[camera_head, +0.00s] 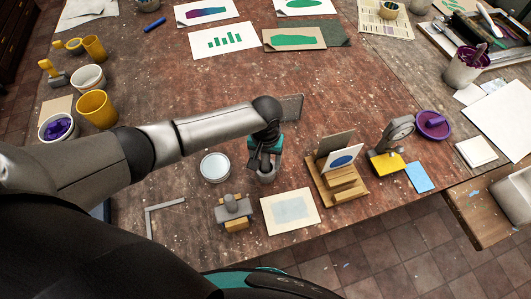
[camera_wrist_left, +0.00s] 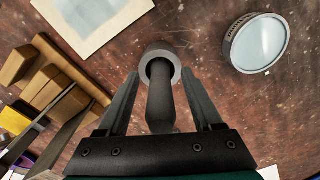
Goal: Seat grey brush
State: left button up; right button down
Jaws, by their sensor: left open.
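My left gripper (camera_head: 265,166) points down over the near middle of the table. It is open. In the left wrist view its fingers (camera_wrist_left: 160,105) stand on either side of a dark grey handle-like rod, which appears to be the grey brush (camera_wrist_left: 161,100). The far end of the rod sits inside the round mouth of a light grey cup (camera_wrist_left: 160,50). I cannot tell whether the fingers touch the rod. In the head view the cup (camera_head: 267,177) shows just under the gripper, and the brush is mostly hidden by it. My right gripper is not in view.
A round pale-topped tin (camera_head: 215,167) stands left of the cup. A card (camera_head: 290,211) lies in front. A stepped wooden stand (camera_head: 338,186) with upright cards is to the right. A grey clamp-like tool (camera_head: 233,207) and metal square (camera_head: 160,208) lie front left.

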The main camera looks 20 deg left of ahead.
pick_arm(q)
notch_tip(320, 180, up, 15)
jog(key=shift+s+r+p, duration=0.1)
jog(key=shift+p, duration=0.7)
